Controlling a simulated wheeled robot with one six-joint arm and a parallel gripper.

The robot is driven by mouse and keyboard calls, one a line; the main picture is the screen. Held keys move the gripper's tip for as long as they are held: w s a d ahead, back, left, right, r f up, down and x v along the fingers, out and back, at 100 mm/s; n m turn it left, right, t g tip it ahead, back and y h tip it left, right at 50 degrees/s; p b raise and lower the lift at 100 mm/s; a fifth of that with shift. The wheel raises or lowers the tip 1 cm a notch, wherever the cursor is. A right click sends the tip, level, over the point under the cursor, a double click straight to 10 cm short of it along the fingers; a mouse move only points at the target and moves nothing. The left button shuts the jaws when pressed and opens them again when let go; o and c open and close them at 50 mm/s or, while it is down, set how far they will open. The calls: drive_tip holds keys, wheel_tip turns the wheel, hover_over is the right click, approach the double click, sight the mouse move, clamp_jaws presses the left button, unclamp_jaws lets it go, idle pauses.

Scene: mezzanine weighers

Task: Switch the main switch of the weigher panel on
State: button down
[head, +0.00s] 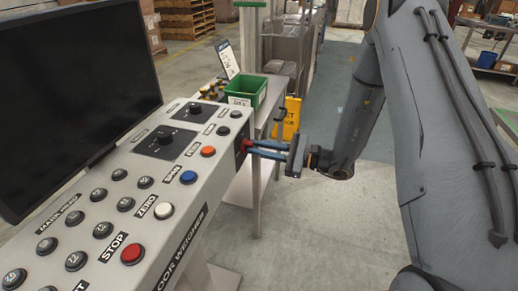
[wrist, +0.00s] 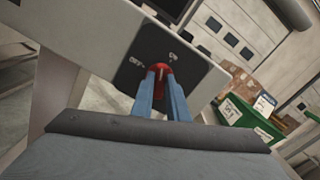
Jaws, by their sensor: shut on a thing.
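The weigher panel (head: 175,175) is a pale sloped console with several buttons, at the left in the head view. The main switch (wrist: 158,69) is a red handle on a dark plate (wrist: 146,52) on the panel's end face. In the head view only a bit of red of the switch (head: 245,145) shows at the panel's right edge. My gripper (head: 253,148) reaches it from the right with its blue fingers. In the wrist view my gripper (wrist: 161,82) is shut on the red handle, one finger on each side.
A dark screen (head: 70,100) stands behind the panel. Beyond the panel's end are a green bin (head: 244,90) on a bench and a yellow floor sign (head: 291,118). The red stop button (head: 132,253) is on the near part of the panel. Floor right of the panel is clear.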

drive_tip(key=m, duration=0.4)
drive_tip(key=shift+w+m, duration=0.1)
drive_tip(key=shift+m, duration=0.3)
idle(0.4)
drive_tip(key=c, duration=1.7)
unclamp_jaws()
drive_tip(key=shift+d, duration=0.1)
drive_tip(key=b+v, duration=0.2)
drive_tip(key=v, duration=0.5)
drive_tip(key=shift+d+r, duration=0.1)
drive_tip(key=shift+d, duration=0.25)
